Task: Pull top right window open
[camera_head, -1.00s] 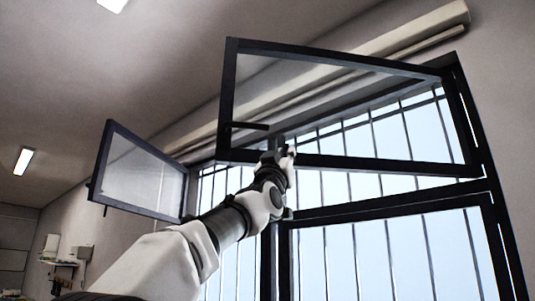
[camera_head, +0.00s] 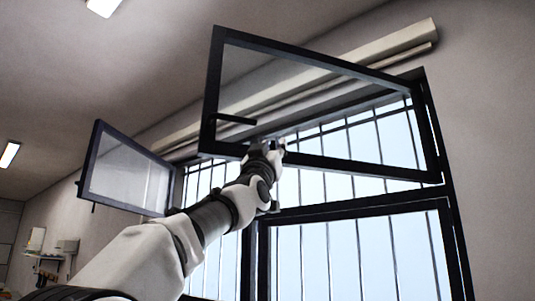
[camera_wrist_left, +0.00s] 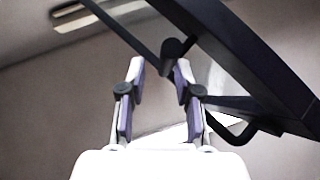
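The top right window (camera_head: 322,168) is a black-framed glass sash, swung out from its opening and hinged at the right in the head view. Its dark handle (camera_head: 235,119) sticks out near the free left edge. My left gripper (camera_head: 266,150) is at the sash's lower edge, right of the handle. In the left wrist view the two fingers of my left gripper (camera_wrist_left: 160,68) stand apart with a gap between them. The sash frame (camera_wrist_left: 245,60) passes close beyond the fingertips, and a curved dark handle (camera_wrist_left: 235,136) shows at right. Contact cannot be told. My right gripper is out of view.
Another open window (camera_head: 128,172) hangs at the left. A lower right window (camera_head: 350,208) with bars behind it sits below. A pale beam (camera_head: 385,45) runs along the wall above. A small shelf (camera_head: 45,258) is at the far left.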

